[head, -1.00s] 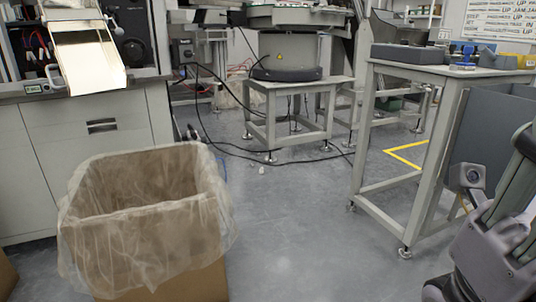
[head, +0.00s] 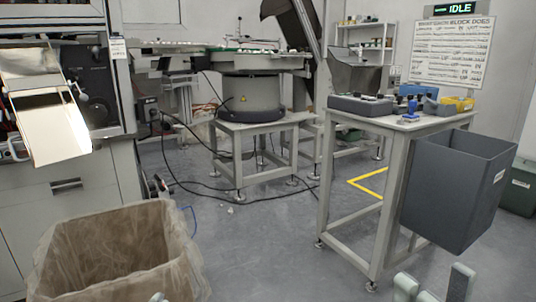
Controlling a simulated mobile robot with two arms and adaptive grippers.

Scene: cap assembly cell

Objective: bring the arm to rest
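Two grey fingers of my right gripper (head: 433,284) poke up at the bottom edge, right of centre. They stand apart with nothing visible between them; the rest of the arm is out of view. They are below and in front of the dark grey bin, apart from it in the picture. A small pale tip shows at the bottom edge in front of the lined carton; it may be part of my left gripper (head: 158,298), but too little shows to tell its state.
A carton with a clear liner (head: 110,225) stands at the lower left, near a cabinet with a bright chute (head: 50,125). A dark grey bin (head: 450,195) is beside the table (head: 385,122) at right. Black cables cross the floor.

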